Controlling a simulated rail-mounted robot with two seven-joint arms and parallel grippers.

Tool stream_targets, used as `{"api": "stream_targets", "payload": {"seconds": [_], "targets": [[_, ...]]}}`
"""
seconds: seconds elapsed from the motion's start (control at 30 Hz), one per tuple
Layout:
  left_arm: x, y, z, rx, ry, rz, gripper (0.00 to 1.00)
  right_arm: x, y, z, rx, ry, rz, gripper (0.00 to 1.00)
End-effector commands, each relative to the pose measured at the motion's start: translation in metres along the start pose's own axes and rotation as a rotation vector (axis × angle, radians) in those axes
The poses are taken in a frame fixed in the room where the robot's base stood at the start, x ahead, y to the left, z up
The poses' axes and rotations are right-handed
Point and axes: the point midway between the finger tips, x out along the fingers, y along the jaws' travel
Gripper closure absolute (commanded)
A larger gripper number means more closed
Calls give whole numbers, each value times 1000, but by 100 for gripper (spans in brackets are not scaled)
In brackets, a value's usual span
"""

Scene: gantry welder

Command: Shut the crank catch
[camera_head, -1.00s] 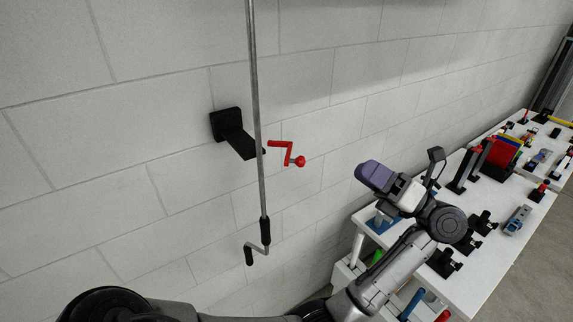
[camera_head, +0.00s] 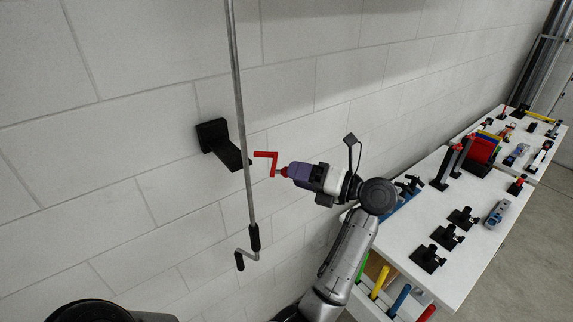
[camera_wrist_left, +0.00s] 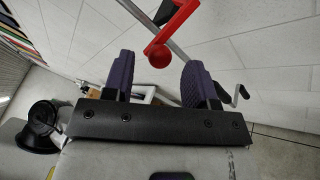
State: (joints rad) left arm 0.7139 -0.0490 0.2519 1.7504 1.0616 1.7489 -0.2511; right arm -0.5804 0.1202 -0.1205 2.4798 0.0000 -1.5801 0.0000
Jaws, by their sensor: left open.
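The red crank (camera_head: 264,158) sticks out from the tip of a black wall bracket (camera_head: 220,145), beside a grey vertical rod (camera_head: 241,120). My left gripper (camera_head: 287,172) is open, just right of the crank, with its purple fingers pointing at the red knob. In the left wrist view, the crank (camera_wrist_left: 174,32) and its round knob show ahead, in line with the gap between the two open fingers (camera_wrist_left: 159,72). I cannot tell whether the knob is inside the gap, and I see no contact. My right gripper is not in view.
A white table (camera_head: 440,265) with several black fixtures, a blue-grey clamp and red parts stands at right. A second table stands behind it. The block wall is bare around the bracket.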

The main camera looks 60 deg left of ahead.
Motion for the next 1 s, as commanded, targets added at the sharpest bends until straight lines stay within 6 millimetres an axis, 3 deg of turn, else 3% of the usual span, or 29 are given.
{"api": "stream_targets", "payload": {"seconds": [0.3,0.7,1.0], "targets": [[30,1,0,0,-1,1,48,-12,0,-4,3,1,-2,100],[34,0,0,-1,-1,1,48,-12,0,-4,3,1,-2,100],[34,0,0,0,-1,0,76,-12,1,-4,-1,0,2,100]]}}
